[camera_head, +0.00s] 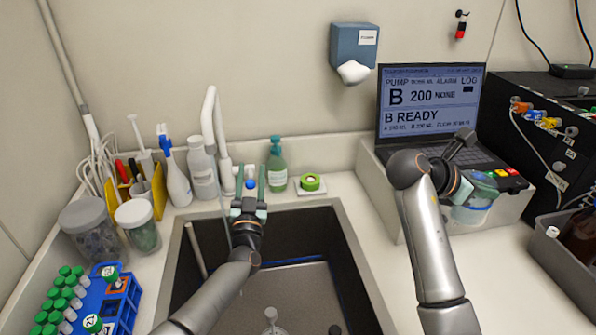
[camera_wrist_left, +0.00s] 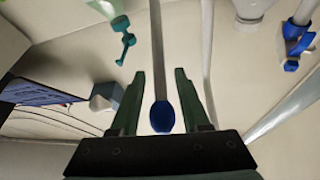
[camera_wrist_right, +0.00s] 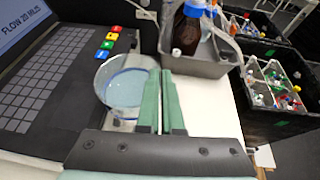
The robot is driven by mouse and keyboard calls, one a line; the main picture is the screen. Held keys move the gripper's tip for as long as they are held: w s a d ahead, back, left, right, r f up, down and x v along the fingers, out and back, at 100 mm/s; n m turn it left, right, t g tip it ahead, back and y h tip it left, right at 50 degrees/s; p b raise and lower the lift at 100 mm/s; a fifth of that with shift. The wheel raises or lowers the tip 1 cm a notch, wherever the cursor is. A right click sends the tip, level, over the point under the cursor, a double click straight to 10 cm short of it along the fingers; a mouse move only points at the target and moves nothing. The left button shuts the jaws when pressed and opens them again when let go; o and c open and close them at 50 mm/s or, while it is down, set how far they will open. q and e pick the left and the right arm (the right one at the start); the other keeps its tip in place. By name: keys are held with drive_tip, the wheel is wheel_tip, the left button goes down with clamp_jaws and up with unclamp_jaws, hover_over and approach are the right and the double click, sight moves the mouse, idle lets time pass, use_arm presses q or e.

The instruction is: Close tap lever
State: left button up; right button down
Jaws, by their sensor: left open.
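The tap (camera_head: 210,125) is a white gooseneck at the back edge of the sink. Its thin lever, with a blue tip (camera_head: 250,184), stands between the fingers of my left gripper (camera_head: 249,178). In the left wrist view the blue lever tip (camera_wrist_left: 162,116) sits between both open fingers (camera_wrist_left: 160,92), with a gap on each side. My right gripper (camera_wrist_right: 162,92) is nearly closed at the rim of a clear beaker (camera_wrist_right: 128,85) with pale blue liquid. It seems shut on the beaker wall; the exact contact is hard to see.
The dark sink (camera_head: 300,225) lies below my left arm. A laptop (camera_head: 430,105) is at the back right. A grey tray (camera_head: 565,260) stands far right.

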use_arm(q)
drive_tip(key=shift+w+r, duration=0.15)
drive_tip(key=shift+w, duration=0.2)
clamp_jaws()
idle(1.3)
